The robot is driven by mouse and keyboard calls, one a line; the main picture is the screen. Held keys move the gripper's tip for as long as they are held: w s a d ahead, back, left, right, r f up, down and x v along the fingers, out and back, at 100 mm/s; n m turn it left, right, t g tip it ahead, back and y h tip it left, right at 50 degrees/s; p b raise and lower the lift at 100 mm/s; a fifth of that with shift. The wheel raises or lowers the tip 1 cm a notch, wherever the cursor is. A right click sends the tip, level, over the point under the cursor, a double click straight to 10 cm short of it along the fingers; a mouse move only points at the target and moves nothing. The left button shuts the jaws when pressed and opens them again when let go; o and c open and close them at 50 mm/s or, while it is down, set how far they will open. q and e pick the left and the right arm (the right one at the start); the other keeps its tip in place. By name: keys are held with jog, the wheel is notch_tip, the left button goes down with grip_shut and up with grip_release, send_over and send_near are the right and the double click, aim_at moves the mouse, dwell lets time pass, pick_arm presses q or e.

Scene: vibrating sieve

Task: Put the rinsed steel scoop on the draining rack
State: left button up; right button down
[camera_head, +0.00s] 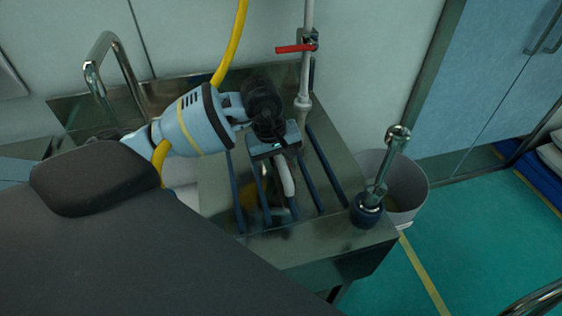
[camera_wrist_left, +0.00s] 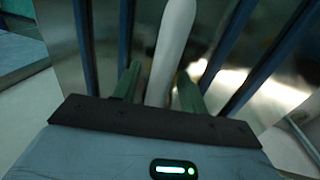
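My left gripper (camera_head: 277,150) is over the draining rack, whose dark blue bars (camera_head: 326,168) lie across a steel top. In the left wrist view its two fingers (camera_wrist_left: 158,85) stand apart, with a pale, smooth, rounded piece (camera_wrist_left: 173,45) between them. A narrow gap shows on the left of this piece, and it runs on past the fingertips. In the head view the pale piece (camera_head: 287,178) sticks out below the gripper, over the bars. It looks like a handle; I cannot make out a scoop bowl. My right gripper is out of view.
A steel fitting with a dark blue base (camera_head: 370,208) stands at the rack's right corner. A pale bucket (camera_head: 412,190) is behind it. A pipe with a red lever (camera_head: 296,48) and a yellow hose (camera_head: 232,45) rise behind. A bent steel tube (camera_head: 105,48) stands at the left.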

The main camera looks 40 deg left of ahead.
pick_arm(q)
notch_tip(320, 180, up, 12)
jog(key=s+a, duration=0.1)
jog(key=shift+s+a, duration=0.3)
jog(key=shift+s, duration=0.1)
dwell(0.5)
